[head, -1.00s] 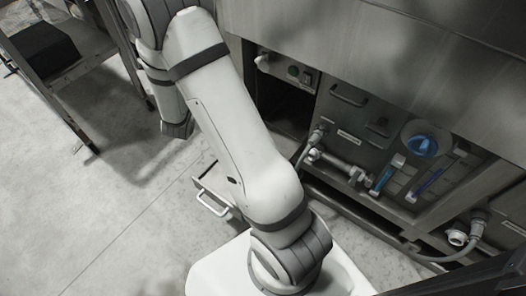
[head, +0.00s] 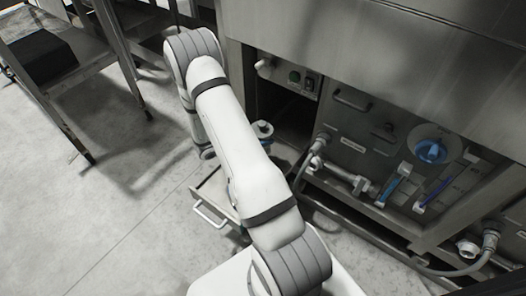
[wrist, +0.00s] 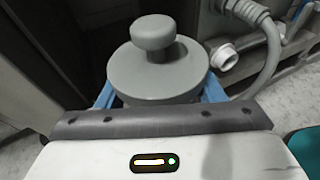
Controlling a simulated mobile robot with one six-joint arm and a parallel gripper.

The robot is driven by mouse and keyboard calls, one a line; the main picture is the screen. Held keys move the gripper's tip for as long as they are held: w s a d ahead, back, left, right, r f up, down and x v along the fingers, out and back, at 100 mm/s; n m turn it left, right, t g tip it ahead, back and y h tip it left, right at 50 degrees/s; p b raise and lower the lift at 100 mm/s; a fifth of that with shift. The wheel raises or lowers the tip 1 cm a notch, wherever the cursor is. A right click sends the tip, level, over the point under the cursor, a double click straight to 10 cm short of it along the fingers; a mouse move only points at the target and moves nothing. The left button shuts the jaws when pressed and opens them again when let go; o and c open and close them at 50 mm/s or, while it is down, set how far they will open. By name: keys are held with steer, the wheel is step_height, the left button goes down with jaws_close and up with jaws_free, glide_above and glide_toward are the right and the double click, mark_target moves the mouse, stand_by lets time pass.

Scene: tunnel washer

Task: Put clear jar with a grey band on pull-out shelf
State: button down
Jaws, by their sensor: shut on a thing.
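In the wrist view, my gripper (wrist: 159,92) is shut, its blue fingers on either side of a jar. The jar shows a round grey lid (wrist: 160,78) with a knob on top. Its clear body and band are hidden below the lid. The pull-out shelf (head: 207,188) is out low at the machine's front, with a pale handle, partly covered by my arm. I cannot tell the jar's height over it.
The machine's panel with hoses and a pipe fitting (head: 355,183) stands to the right. A dark opening (head: 285,112) lies behind the jar. A metal rack (head: 75,80) with a dark item stands at the left. The floor between the rack and the shelf is clear.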

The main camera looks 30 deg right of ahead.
steer(key=shift+f+b, duration=1.05)
steer(key=shift+f, duration=2.15)
steer(key=shift+f, duration=0.1)
steer(key=shift+f, duration=0.15)
steer(key=shift+c, duration=1.8)
jaws_free()
